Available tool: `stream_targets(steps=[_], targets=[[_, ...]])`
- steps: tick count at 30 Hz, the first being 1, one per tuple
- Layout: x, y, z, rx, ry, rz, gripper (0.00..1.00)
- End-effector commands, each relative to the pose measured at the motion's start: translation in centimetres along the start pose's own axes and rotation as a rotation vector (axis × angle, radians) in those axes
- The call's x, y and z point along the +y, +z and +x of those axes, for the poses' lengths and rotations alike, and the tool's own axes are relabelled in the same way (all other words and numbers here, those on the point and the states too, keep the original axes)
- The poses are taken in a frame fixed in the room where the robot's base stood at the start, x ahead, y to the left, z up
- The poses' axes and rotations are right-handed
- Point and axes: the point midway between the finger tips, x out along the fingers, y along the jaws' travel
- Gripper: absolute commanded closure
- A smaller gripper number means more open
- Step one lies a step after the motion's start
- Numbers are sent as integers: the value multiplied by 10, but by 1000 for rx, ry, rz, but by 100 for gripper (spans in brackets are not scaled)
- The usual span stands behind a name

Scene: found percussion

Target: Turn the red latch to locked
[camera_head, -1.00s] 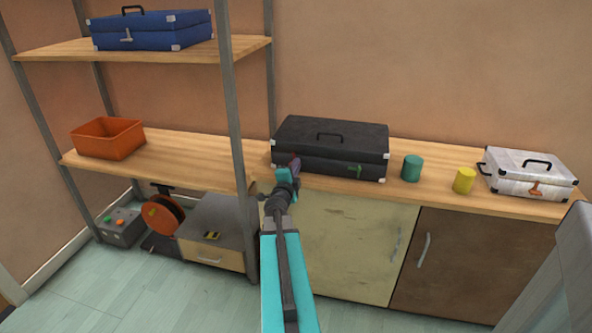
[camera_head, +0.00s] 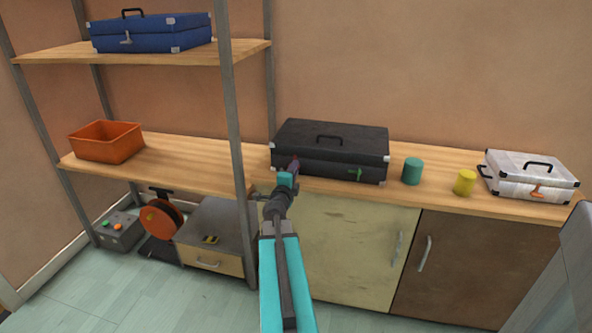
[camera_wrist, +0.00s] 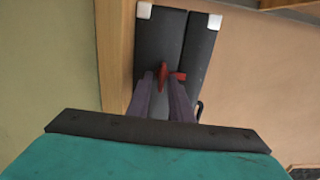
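The red latch (camera_wrist: 163,76) is on the front of the black case (camera_head: 332,140), near the case's left end; in the head view my gripper mostly hides it. My gripper (camera_head: 294,163) is at the front of the case. In the wrist view its two purple fingers (camera_wrist: 161,80) are apart, with the upright part of the latch showing between their tips. A red arm of the latch sticks out to the right past the right finger. I cannot tell whether either finger touches it. A green latch (camera_head: 355,174) is on the same case, to the right.
The case stands on a wooden counter (camera_head: 442,158). A teal cylinder (camera_head: 412,171), a yellow cylinder (camera_head: 465,182) and a white case (camera_head: 530,177) stand to its right. A grey shelf post (camera_head: 232,130) rises just left of my arm. An orange bin (camera_head: 106,142) is farther left.

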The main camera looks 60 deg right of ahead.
Motion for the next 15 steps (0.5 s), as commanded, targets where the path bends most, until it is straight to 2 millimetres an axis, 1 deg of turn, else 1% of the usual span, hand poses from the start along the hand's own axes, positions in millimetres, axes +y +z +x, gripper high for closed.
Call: stream_targets(steps=[10,15], targets=[[-2,-2,1,6,-4,-2,75],[-2,-3,-3,7,-4,-2,75]])
